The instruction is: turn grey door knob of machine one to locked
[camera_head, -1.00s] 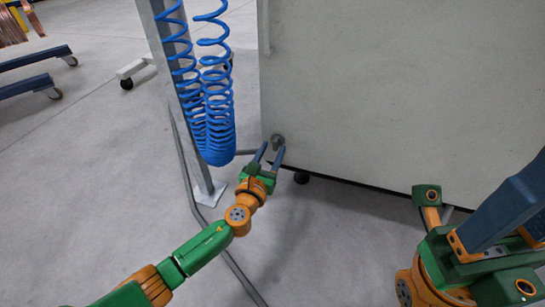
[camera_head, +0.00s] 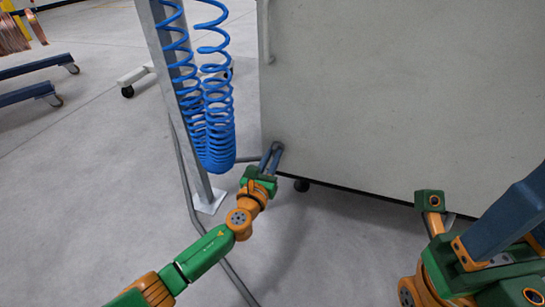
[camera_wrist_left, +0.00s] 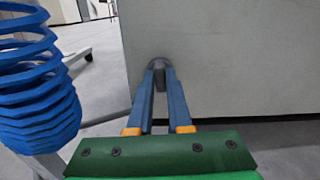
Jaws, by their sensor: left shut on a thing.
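The grey door knob (camera_wrist_left: 159,63) sits low near the left edge of the machine's pale door panel (camera_head: 400,90). My left gripper (camera_head: 274,150) reaches it from the front, and its blue fingers are closed in on the knob from both sides. In the left wrist view the fingers (camera_wrist_left: 160,75) converge at the knob, which shows between and above their tips. The fingers hide part of the knob, so its exact turn angle cannot be told. My right arm shows at the lower right, but its fingertips are not in view.
A blue coiled hose (camera_head: 216,120) hangs on a grey post (camera_head: 185,110) just left of my left gripper. A door handle (camera_head: 265,35) is higher up the panel. Blue-framed carts (camera_head: 35,65) stand far left.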

